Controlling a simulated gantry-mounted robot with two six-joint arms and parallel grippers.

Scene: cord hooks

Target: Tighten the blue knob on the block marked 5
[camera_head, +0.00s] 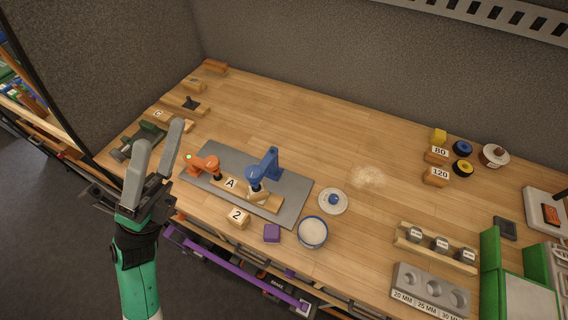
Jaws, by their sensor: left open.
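I cannot make out a block marked 5. A small blue knob-like piece (333,199) sits on a white round dish (322,206) right of the grey plate. A wooden block marked 2 (238,219) lies near the front edge. A wooden board marked A (231,184) lies on the grey plate (290,211), with an orange clamp (203,164) and a blue clamp (268,166) at it. My left gripper (160,132) is open and empty at the left, its fingers pointing up in the picture, apart from the clamps. My right gripper is out of view.
A purple block (271,233) and a blue-rimmed bowl (312,232) stand near the front edge. Blocks marked 80 (437,154) and 120 (436,176) stand at the right. A holed grey block (429,288) is front right. The table's back middle is clear.

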